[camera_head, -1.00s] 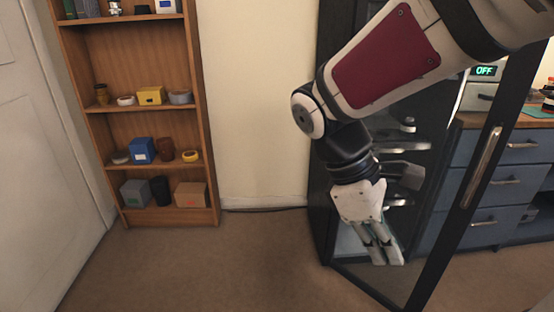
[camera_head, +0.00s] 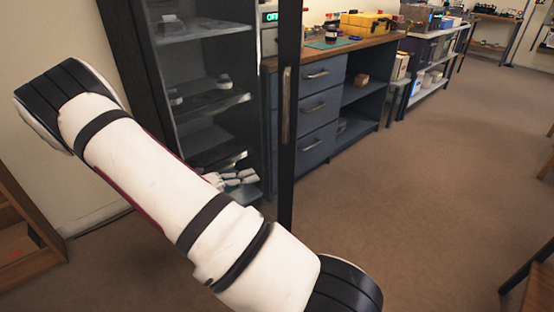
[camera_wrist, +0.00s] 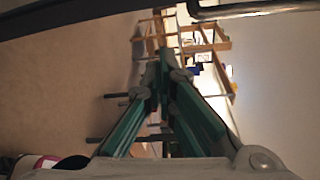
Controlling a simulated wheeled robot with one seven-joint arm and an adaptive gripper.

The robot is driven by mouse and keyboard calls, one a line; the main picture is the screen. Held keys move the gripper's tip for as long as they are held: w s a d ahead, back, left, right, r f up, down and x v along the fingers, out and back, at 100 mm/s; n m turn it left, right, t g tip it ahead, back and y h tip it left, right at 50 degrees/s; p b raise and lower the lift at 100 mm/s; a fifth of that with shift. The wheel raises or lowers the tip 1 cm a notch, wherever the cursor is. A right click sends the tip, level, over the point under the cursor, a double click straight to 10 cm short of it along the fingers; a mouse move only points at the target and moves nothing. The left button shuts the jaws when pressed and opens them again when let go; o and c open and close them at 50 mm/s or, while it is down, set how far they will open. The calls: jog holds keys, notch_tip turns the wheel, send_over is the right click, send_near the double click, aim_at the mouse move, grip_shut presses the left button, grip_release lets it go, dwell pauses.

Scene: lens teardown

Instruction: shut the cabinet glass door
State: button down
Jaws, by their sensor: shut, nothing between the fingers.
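The dark cabinet (camera_head: 135,60) with grey shelves stands left of centre in the head view. Its glass door stands open; the black free edge of the door frame (camera_head: 289,185) rises vertically, with a long metal handle (camera_head: 288,110) on it. In the wrist view, the handle (camera_wrist: 250,8) crosses the top right, close to the camera. My gripper (camera_head: 240,178) shows past my arm, low in front of the cabinet shelves; the arm hides part of it. Its fingers (camera_wrist: 165,70) are together and empty in the wrist view. I cannot tell whether it touches the door.
A blue drawer bench (camera_head: 318,112) with a wooden top stands right of the cabinet, carrying a yellow box (camera_head: 365,23). A wooden shelf (camera_head: 25,240) is at the left edge. The brown floor (camera_head: 420,180) at right is open; a dark table edge (camera_head: 530,262) shows at lower right.

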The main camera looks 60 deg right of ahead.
notch_tip(320, 180, down, 2)
jog(key=d+n+t+h, duration=0.1)
jog(key=n, duration=0.2)
jog(key=b, duration=0.4)
send_near(291, 154)
jog(key=s+d, duration=0.2)
jog(key=d, duration=0.1)
jog(key=shift+w+d, duration=0.2)
jog(key=shift+d, duration=0.55)
jog(key=shift+d, duration=0.1)
